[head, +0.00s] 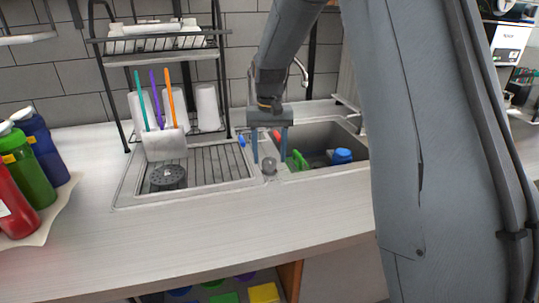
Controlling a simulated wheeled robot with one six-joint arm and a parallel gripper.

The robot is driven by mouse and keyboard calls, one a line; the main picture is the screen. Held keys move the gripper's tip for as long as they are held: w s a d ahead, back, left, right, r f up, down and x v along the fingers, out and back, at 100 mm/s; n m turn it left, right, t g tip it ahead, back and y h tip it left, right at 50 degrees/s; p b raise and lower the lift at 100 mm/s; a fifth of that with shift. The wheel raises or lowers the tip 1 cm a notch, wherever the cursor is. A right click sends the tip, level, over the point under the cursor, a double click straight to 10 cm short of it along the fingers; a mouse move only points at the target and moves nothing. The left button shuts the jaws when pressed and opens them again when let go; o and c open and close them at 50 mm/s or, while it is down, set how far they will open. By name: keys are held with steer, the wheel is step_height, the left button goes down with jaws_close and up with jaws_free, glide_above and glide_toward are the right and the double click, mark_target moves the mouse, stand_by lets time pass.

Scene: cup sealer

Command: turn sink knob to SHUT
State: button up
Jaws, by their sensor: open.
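The sink (322,131) is set into the counter, with a ribbed drainboard on its left. A small round grey knob (269,167) shows at the front of the strip between drainboard and basin. I cannot read its setting. My gripper (269,156) points down over this strip with two blue-grey fingers spread, one to each side above the knob in the picture. I cannot tell whether they touch it. A small blue piece (241,140) and a small red piece (277,136) show behind the fingers. The curved faucet (301,72) is partly hidden by my arm.
A green item (297,160) and a blue item (342,156) lie in the basin. A white holder (165,145) with coloured sticks stands on the drainboard, by a black rack (160,59). Bottles (38,148) stand far left. The front counter is clear. My arm hides the right.

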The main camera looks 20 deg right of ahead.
steer(key=shift+f, duration=0.65)
steer(key=c, duration=1)
steer(key=shift+c, duration=0.2)
